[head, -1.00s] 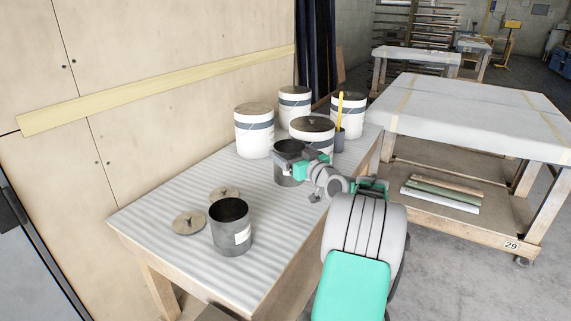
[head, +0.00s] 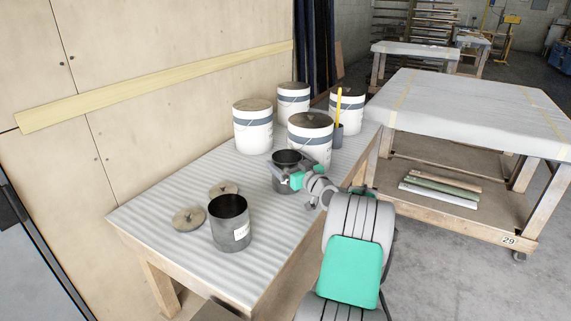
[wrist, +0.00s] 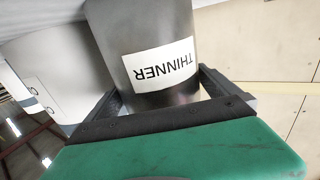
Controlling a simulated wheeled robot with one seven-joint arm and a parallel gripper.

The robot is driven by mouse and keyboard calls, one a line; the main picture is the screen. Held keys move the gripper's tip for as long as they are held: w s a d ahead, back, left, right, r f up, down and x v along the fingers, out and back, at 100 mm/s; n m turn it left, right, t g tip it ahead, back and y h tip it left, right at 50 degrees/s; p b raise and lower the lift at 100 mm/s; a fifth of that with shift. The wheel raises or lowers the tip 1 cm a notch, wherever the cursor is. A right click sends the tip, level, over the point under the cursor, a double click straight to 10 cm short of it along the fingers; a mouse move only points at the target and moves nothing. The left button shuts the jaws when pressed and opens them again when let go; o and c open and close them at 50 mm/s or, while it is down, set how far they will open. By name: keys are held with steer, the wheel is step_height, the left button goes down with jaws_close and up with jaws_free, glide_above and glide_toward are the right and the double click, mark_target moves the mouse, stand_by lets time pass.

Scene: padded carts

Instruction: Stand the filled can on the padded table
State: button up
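A dark grey can (head: 285,178) stands out in the middle of the ribbed table, with its open top toward me. My gripper (head: 294,181) is shut around its side. In the wrist view the can (wrist: 150,35) sits between the two fingers of my gripper (wrist: 162,92), its white label reading THINNER upside down. I cannot tell whether its base touches the table. A second grey open can (head: 230,228) with a white label stands at the table's near end. I cannot make out either can's contents. The padded table (head: 470,105), covered in pale cloth with tape strips, stands at the right.
Several white tins with grey bands, one of them (head: 252,130) at the left, stand behind the held can on the ribbed table (head: 165,250). A grey cup (head: 337,138) holds a yellow stick. Two round lids (head: 188,218) lie near the front can. The padded top looks clear.

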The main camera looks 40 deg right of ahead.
steer(key=shift+r, duration=0.2)
steer(key=shift+s+f, duration=0.1)
steer(key=shift+s, duration=0.25)
steer(key=s+a+b, duration=0.1)
steer(key=s, duration=1)
steer(key=shift+a, duration=0.3)
